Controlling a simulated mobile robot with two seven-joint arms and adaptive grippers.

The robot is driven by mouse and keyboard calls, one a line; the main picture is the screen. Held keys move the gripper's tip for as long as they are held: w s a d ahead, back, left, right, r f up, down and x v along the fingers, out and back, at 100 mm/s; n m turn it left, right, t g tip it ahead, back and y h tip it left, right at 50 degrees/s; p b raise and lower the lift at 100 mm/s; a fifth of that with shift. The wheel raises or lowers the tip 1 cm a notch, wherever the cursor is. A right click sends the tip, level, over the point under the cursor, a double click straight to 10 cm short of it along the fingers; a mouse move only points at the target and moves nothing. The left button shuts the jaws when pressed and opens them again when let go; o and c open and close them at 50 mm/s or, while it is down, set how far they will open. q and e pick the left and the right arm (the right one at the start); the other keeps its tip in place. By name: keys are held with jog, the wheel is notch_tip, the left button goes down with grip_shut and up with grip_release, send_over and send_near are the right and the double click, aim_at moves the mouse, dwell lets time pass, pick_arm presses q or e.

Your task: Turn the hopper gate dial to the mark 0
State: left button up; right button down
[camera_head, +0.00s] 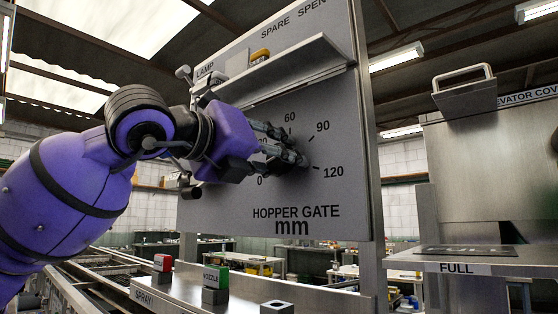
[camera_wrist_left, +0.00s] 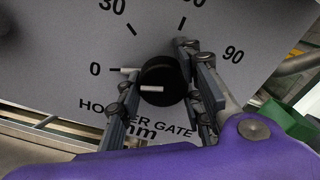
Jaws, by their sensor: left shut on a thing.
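The hopper gate dial is a round black knob (camera_wrist_left: 160,72) on a grey panel (camera_head: 340,120) marked 0, 30, 60, 90 and 120. My left gripper (camera_head: 292,146) is at the dial and covers much of it in the head view. My right gripper is not in view.
A metal shelf (camera_head: 285,72) juts from the panel above the dial. Red and green blocks (camera_head: 215,277) stand on a ledge below. A steel cabinet with a shelf labelled FULL (camera_head: 457,268) stands at the right.

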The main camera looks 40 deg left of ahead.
pick_arm(q)
jog(key=shift+a+r, duration=0.15)
jog(key=shift+r, duration=0.05)
jog(key=o, duration=1)
jog(key=shift+c, duration=0.2)
jog(key=shift+o, duration=0.7)
jog(key=shift+f, duration=0.15)
jog(key=shift+s, duration=0.15)
jog(key=s+a, duration=0.1)
jog(key=s, duration=1.1)
jog(key=shift+w, duration=0.1)
